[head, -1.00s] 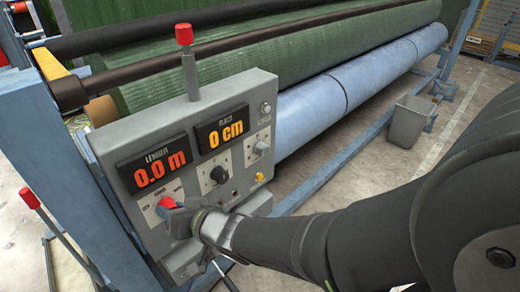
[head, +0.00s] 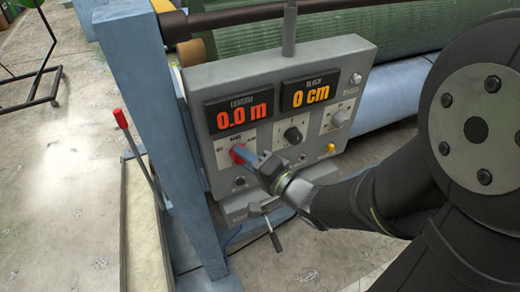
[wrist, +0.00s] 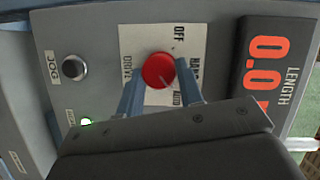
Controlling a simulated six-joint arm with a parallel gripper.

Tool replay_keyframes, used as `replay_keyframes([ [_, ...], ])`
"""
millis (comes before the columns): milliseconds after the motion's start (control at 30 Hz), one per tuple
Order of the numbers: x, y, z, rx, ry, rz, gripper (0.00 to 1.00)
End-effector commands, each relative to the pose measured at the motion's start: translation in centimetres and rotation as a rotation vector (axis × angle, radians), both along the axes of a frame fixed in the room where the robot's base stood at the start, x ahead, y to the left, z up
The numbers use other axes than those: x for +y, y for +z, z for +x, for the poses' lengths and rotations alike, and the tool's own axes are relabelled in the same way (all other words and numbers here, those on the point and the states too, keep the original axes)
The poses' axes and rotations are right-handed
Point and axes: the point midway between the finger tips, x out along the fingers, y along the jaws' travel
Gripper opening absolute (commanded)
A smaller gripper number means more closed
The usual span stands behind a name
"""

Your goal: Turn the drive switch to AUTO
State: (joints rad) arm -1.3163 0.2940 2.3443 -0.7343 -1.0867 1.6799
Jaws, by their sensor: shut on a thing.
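The drive switch is a round red knob (wrist: 158,70) on a white plate (wrist: 145,42) marked OFF, AUTO and DRIVE, with a partly hidden middle label. In the head view the red knob (head: 238,152) sits under the length display. My gripper (wrist: 161,88) has one blue finger on each side of the knob and is shut on it. The AUTO label lies close by the right finger in the wrist view. A pale line on the knob seems to point toward AUTO, but it is too small to be sure. In the head view my gripper (head: 246,157) partly hides the plate.
The grey control box (head: 200,75) carries a length display (head: 238,116) reading 0.0 m, another display (head: 306,92) reading 0 cm, a black knob (head: 293,134) and a yellow button (head: 330,149). A red-tipped lever (head: 122,120) stands left of the blue post (head: 175,140).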

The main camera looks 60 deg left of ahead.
Motion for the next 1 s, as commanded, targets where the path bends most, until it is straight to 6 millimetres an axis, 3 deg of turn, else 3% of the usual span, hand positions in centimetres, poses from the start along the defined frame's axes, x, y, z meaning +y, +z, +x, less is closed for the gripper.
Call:
replay_keyframes([
  [767,0.05,-0.07,0.09,0.106,-0.003,0.000,0.11],
  [800,0.05,-0.07,0.09,0.106,-0.003,0.000,0.38],
  [900,0.05,-0.08,0.08,0.106,-0.003,0.000,0.55],
  [1000,0.04,-0.08,0.06,0.105,-0.002,0.000,0.55],
])
